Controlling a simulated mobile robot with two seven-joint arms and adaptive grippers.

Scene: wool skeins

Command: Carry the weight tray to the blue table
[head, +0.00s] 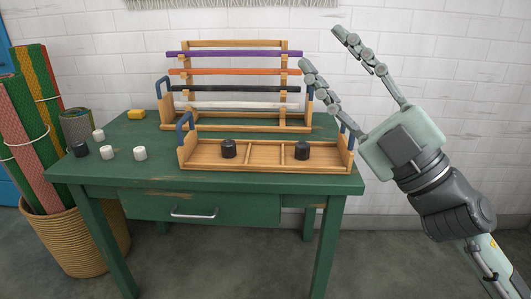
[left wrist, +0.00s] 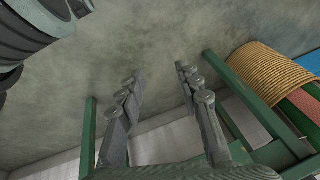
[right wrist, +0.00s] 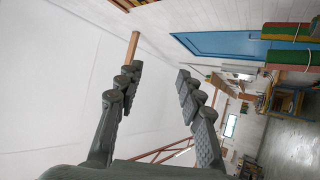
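The weight tray (head: 265,163), a long shallow wooden tray with upright blue handles at its ends, sits at the front right of the green table (head: 240,182). Two black weights (head: 229,148) (head: 302,150) stand in it, in separate compartments. My right gripper (head: 322,50) is open and empty, raised above and beyond the tray's right end, not touching it. Its spread fingers also show in the right wrist view (right wrist: 158,74). My left gripper (left wrist: 158,76) is open and empty in its wrist view, facing the floor and green table legs; the head view does not show it. I cannot identify a blue table.
A wooden rack (head: 236,122) with coloured rods stands close behind the tray. A wicker basket (head: 72,240) of rolls stands left. A blue panel (right wrist: 222,45) shows in the right wrist view.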

